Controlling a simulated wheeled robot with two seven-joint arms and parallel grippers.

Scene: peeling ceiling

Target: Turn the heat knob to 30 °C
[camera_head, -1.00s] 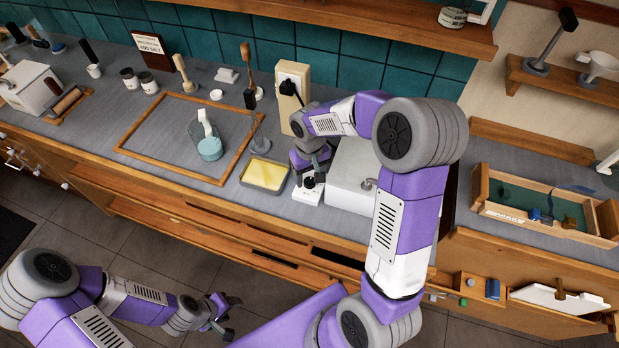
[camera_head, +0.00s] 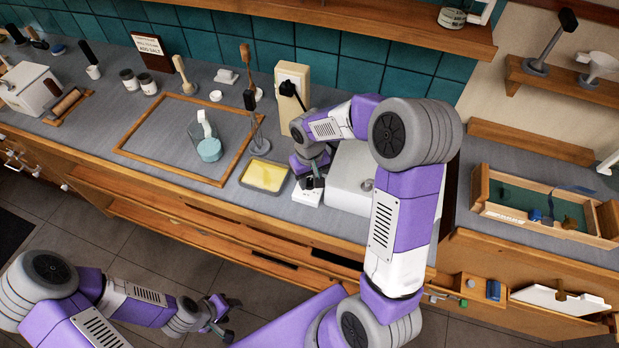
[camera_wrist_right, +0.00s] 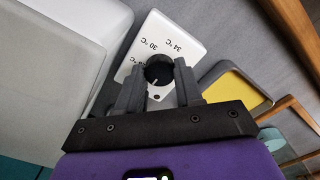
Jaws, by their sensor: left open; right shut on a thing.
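The heat knob (camera_wrist_right: 158,70) is a round black dial on a white plate (camera_wrist_right: 181,45) marked 34 °C and 30 °C; a third marking is partly hidden by a finger. A pale line shows on the knob's lower side in the right wrist view; which marking it matches is unclear. My right gripper (camera_wrist_right: 157,80) is shut on the knob, one finger on each side. In the head view the plate (camera_head: 307,196) shows below my right gripper (camera_head: 311,180), which mostly hides the knob. My left gripper (camera_head: 229,317) is open and empty, low in front of the counter.
A yellow-filled tray (camera_head: 264,176) lies just left of the plate. A pale box (camera_head: 350,178) stands close on its right, partly behind my right arm. A wooden frame (camera_head: 160,163) holds a jug further left.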

